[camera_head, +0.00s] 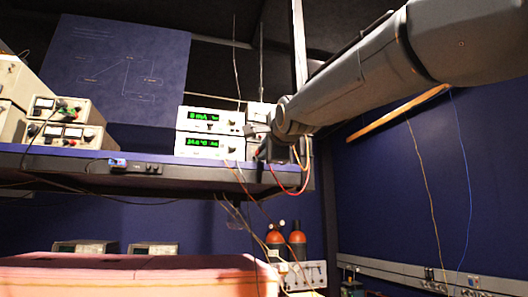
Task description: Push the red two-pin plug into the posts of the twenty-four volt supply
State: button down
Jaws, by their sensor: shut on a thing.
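Two pale power supplies with green displays are stacked on the dark shelf, the upper one (210,119) over the lower one (208,146). The lower display seems to begin with 24, but the digits are hard to read. My gripper (260,140) is at the right end of this stack, close to the front panels. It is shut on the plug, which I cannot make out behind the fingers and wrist. A red lead (292,191) loops below my wrist. The posts are too small or hidden to see, and I cannot tell whether the plug touches them.
The blue shelf (180,177) has its front edge just below the supplies. Grey meter units (65,134) with cables stand at the left. A pink foam-like block (130,275) fills the lower left.

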jog(key=shift+x, duration=1.05)
jog(key=c, duration=1.9)
grip_release()
jog(key=shift+o, duration=0.9)
jog(key=shift+w+f, duration=0.1)
jog(key=shift+s+f, duration=0.1)
jog(key=shift+s, duration=0.2)
jog(key=b+v, duration=0.2)
jog(key=v, duration=0.5)
jog(key=shift+r, duration=0.3)
jog(key=shift+s, duration=0.15)
